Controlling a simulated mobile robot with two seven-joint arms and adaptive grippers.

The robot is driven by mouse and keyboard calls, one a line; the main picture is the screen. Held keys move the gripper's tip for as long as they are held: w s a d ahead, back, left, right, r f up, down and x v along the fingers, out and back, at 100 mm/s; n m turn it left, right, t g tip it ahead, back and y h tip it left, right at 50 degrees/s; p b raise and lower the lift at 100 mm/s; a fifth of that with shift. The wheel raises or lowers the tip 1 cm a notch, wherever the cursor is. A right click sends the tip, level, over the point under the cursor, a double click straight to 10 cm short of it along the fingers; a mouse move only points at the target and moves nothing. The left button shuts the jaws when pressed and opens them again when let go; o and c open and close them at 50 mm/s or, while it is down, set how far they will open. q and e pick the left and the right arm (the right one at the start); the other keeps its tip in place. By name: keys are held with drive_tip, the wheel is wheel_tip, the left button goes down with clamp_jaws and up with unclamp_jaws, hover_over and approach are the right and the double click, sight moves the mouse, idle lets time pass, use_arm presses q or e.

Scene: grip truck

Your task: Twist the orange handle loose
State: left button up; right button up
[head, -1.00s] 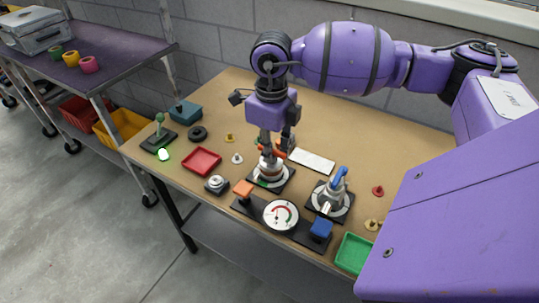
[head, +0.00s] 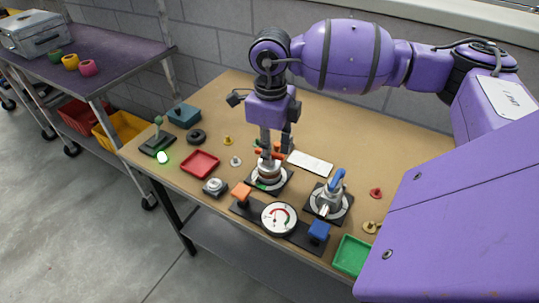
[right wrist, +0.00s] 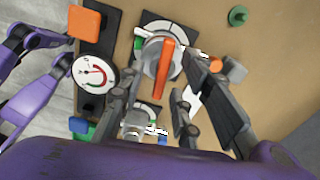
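The orange handle (right wrist: 165,71) is a bar across a round grey fixture on a black base plate (right wrist: 165,24). In the head view the handle (head: 277,155) is partly hidden by my right gripper (head: 276,151), which points down over it. In the right wrist view my right gripper (right wrist: 163,74) has its fingers spread, one on each side of the handle. I see gaps between the handle and the fingers, so it looks open and empty. My left gripper is not in view in the head view.
A gauge (head: 279,218) with an orange block (head: 241,193) and a blue block (head: 319,231) stands in front. A blue-handled fixture (head: 330,199) is on the right. A red tray (head: 199,163) and small knobs lie left. The back of the table is clear.

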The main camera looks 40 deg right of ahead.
drive_tip(key=shift+a+r+p, duration=0.1)
drive_tip(key=shift+r+p, duration=1.35)
drive_tip(key=shift+r, duration=1.75)
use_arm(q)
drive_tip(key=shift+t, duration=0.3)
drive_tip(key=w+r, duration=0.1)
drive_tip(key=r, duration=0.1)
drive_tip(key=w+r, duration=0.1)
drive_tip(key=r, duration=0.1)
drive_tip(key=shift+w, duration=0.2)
use_arm(e)
drive_tip(key=shift+f, duration=0.15)
